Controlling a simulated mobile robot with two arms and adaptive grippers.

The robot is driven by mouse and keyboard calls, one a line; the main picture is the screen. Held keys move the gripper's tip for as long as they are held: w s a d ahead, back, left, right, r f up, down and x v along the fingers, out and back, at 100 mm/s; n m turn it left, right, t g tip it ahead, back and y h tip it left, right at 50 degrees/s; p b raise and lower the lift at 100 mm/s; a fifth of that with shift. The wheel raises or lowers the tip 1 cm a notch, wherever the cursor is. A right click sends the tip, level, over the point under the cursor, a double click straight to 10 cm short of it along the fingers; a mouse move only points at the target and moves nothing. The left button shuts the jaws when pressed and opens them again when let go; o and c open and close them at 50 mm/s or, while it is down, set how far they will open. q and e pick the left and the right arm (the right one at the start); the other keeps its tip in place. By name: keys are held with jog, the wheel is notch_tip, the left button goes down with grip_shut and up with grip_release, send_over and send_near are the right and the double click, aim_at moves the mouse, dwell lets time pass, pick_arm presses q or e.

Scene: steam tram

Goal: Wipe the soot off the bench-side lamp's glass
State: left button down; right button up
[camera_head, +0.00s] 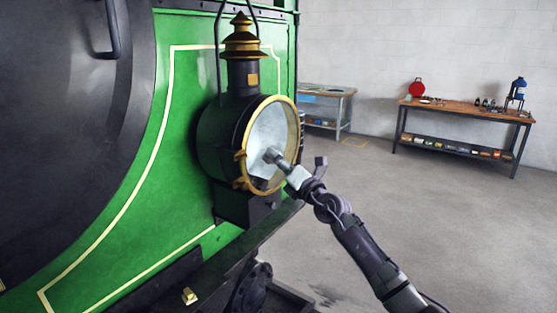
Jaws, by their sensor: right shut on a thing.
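The lamp (222,143) is black with brass trim and a stepped chimney top. It is mounted on the front of the green tram. Its round glass (268,128) has a brass rim and faces right; it looks pale grey and cloudy, and I cannot clearly make out separate soot patches. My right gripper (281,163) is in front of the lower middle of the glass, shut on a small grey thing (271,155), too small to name. This thing overlaps the glass; I cannot tell whether it touches. My left gripper is not in view.
The green tram front (150,190) and a dark round door (65,110) fill the left. A dark beam (225,270) runs below the lamp. A wooden workbench (465,112) with a blue press (516,93) stands at the back right. The grey floor between is open.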

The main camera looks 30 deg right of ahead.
jog(key=shift+w+a, duration=0.2)
jog(key=shift+w, duration=0.3)
jog(key=shift+w+a, duration=0.15)
jog(key=shift+w, duration=0.3)
dwell(0.3)
